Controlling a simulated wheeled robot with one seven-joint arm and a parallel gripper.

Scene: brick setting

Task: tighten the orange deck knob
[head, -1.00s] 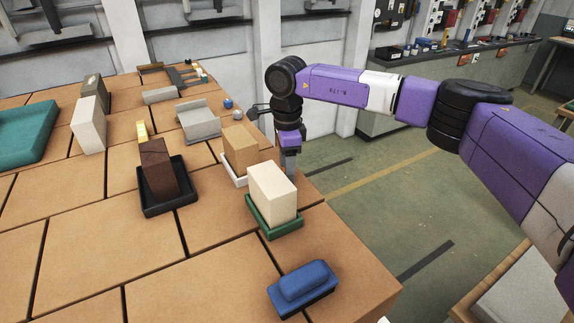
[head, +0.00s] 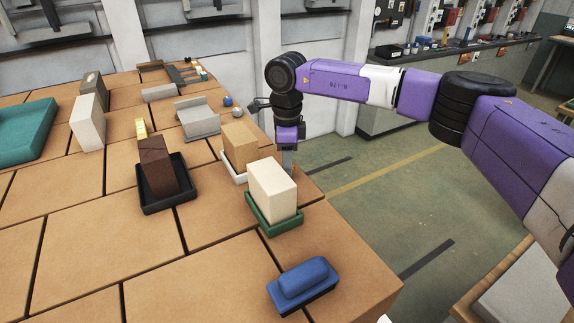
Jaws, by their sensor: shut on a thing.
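My gripper (head: 288,160) points straight down at the right edge of the tiled deck (head: 215,285), just behind the cream block. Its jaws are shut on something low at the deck. Their tips and what they hold are hidden behind the cream block (head: 272,188). No orange knob shows clearly in the head view, so the knob's position and how tight it sits cannot be seen.
The cream block stands in a green tray (head: 272,228) close in front of my gripper. A tan block (head: 240,147) stands left of it. Open floor lies right.

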